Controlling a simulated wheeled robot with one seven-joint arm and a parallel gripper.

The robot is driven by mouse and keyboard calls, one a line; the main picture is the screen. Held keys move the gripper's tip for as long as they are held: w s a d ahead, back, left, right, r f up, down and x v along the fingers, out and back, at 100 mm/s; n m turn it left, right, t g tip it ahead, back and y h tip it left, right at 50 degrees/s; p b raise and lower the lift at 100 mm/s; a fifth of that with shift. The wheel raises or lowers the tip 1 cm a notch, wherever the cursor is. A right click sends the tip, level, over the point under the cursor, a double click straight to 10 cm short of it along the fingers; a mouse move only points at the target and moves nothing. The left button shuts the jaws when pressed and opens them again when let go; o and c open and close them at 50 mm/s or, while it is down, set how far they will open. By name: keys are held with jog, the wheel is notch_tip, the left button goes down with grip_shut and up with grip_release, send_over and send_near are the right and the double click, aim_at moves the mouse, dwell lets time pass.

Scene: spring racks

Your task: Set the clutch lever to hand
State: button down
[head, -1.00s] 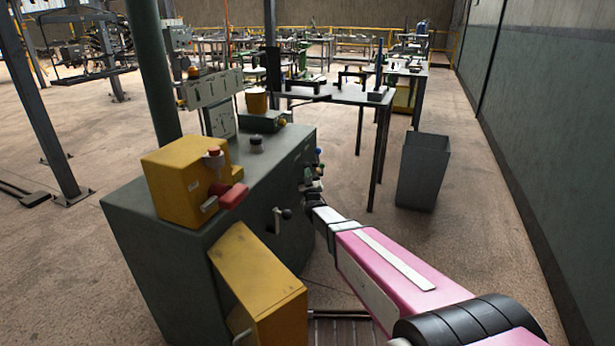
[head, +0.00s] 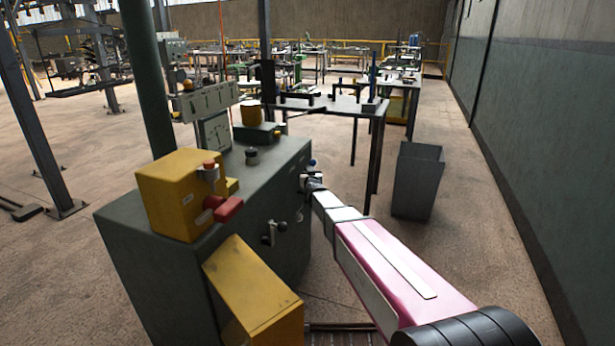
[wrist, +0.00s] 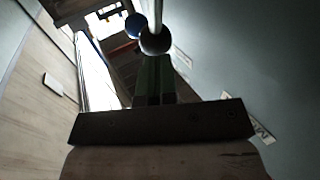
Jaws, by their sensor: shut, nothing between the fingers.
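My gripper (head: 312,184) is shut and empty at the right side of the dark green machine (head: 150,270), beside a cluster of levers with ball knobs (head: 311,163). In the wrist view my closed fingers (wrist: 155,65) point at a dark ball knob (wrist: 155,43) on a pale rod. The fingertips are at or very near this knob; contact cannot be told. A blue ball knob (wrist: 136,25) is just behind it to the left. Another black-knobbed lever (head: 268,234) is on the machine's front panel. Which is the clutch lever I cannot tell; the plates are unreadable.
A yellow box with a red handle (head: 228,208) sits on the machine, and a slanted yellow guard (head: 255,290) stands in front. A grey bin (head: 416,180) and a table (head: 340,103) are beyond.

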jog(key=shift+w+d, duration=0.25)
jog(key=shift+w, duration=0.4)
jog(key=shift+w, duration=0.2)
jog(key=s+d+r, duration=0.2)
jog(key=s, duration=1.2)
jog(key=shift+s+r, duration=0.15)
jog(key=shift+r, duration=0.15)
jog(key=s+d+f+g+h, duration=0.1)
jog(key=s+d+f+g, duration=0.4)
jog(key=s, duration=0.5)
jog(key=s+d+f+m+g, duration=0.1)
jog(key=s+d+f+g, duration=0.4)
jog(key=s, duration=0.4)
jog(key=s+d+f+g+h, duration=0.1)
jog(key=s+d+f+g, duration=0.5)
jog(key=s, duration=0.4)
jog(key=shift+s+d+m+g+h, duration=0.3)
jog(key=shift+d+g, duration=0.1)
jog(key=shift+g, duration=0.5)
